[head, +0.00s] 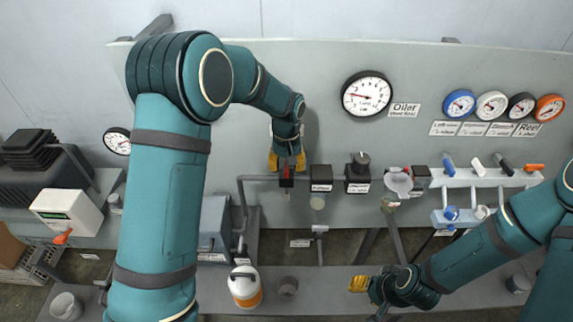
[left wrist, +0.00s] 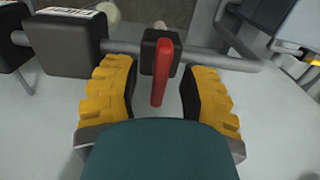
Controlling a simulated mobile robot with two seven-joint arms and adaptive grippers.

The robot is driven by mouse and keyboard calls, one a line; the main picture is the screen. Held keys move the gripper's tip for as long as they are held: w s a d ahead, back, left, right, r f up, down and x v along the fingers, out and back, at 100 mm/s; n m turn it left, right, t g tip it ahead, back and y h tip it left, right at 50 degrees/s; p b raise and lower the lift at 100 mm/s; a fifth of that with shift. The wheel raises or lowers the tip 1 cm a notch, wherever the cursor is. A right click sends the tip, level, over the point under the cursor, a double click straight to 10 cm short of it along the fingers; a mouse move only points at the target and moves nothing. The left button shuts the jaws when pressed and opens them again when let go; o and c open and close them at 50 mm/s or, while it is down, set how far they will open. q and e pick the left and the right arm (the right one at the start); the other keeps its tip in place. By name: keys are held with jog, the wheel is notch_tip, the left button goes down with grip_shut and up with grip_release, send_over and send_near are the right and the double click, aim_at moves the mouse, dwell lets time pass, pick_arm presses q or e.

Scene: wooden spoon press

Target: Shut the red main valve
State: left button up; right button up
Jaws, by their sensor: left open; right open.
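The red main valve lever (head: 286,178) sits on a dark valve block on the grey pipe at the back panel. In the left wrist view the red lever (left wrist: 161,80) points towards my palm from its black block (left wrist: 150,48). My left gripper (head: 286,161) is open, with its yellow fingers (left wrist: 156,68) on either side of the lever. A gap shows between the lever and each finger. My right gripper (head: 358,284) is open and empty over the front bench, away from the valve; its fingertips are small in view.
Other dark valve blocks stand to the right, one with a black knob (head: 360,162). A large gauge (head: 366,94) hangs above.

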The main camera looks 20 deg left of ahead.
pick_arm(q)
notch_tip(320, 180, up, 12)
dwell(0.5)
jog(key=shift+f, duration=0.1)
